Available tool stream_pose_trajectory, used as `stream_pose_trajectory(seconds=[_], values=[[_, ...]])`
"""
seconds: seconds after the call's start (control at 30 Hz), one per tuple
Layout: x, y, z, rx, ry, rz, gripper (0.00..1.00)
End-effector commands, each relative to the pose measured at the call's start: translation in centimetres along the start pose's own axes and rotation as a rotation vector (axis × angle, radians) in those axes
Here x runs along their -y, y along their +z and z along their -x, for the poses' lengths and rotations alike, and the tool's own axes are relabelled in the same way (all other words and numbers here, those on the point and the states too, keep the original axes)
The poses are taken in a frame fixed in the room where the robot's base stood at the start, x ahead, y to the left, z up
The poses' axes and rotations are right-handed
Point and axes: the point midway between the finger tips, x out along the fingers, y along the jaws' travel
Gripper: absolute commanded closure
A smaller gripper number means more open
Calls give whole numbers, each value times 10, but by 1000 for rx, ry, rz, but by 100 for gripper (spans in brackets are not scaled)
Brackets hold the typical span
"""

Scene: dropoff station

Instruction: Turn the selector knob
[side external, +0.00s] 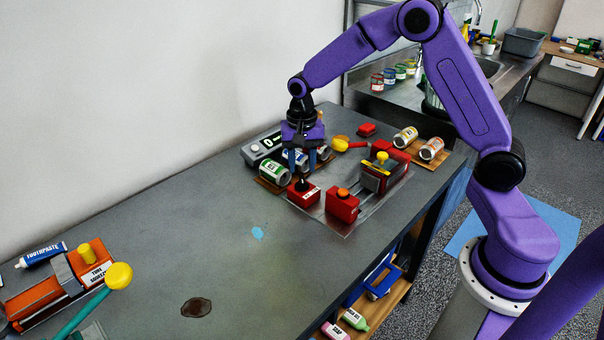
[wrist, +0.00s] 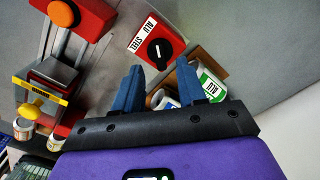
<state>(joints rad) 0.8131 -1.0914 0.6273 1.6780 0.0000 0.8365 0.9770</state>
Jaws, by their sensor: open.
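The selector knob (wrist: 159,51) is black with a white pointer line. It sits on a red box (wrist: 141,33) labelled ALU and STEEL. In the side view the knob (side external: 303,185) stands on its red box (side external: 304,197) on the metal plate. My gripper (side external: 301,172) points down above the knob, its blue fingers apart. In the wrist view my gripper (wrist: 156,66) has nothing between its fingers, and the knob shows just beyond the fingertips, roughly centred between them. I see no contact with the knob.
Cans (side external: 274,172) lie on a wooden rack beside the red box. A red box with an orange button (side external: 342,204) and a red clamp with a yellow knob (side external: 380,172) stand to the right. A grey display unit (side external: 262,147) is behind.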

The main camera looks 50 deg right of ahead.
Motion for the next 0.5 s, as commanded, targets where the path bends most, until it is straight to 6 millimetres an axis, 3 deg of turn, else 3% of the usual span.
stream_pose_trajectory(seconds=[0.2, 0.5], values=[[0, 0, -29, 1, 1, -1, 60], [0, 0, -38, -1, -1, 1, 60]])
